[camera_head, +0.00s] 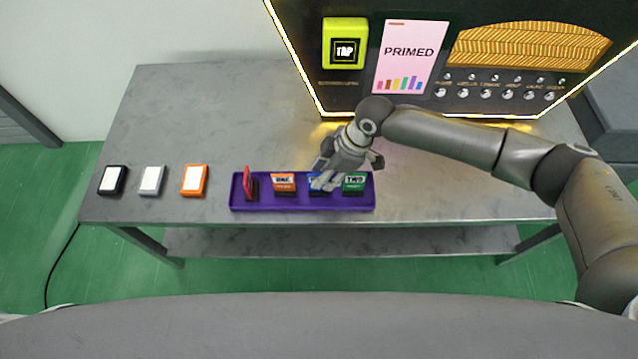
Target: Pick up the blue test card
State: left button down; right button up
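The blue test card (314,183) stands in a purple tray (300,207) on the grey table, largely hidden by my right gripper. My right gripper (325,182) reaches down over the blue card from behind, its fingertips at the card. I cannot tell whether the fingers are closed on it. In the same tray stand a red card (247,182) turned edge-on at the left end, an orange card (284,181), and a green card (354,182) just right of my gripper. My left gripper is not in view.
A black bottle or box (113,180), a grey one (152,180) and an orange one (194,180), each white-topped, stand left of the tray. The vending machine (350,93) with a yellow TAP pad (345,43) and a PRIMED screen (411,55) stands behind. The table's back left (210,110) is clear.

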aim_at(312, 190)
jog(key=x, duration=0.4)
jog(key=shift+f, duration=0.2)
jog(key=shift+c, duration=0.5)
grip_shut()
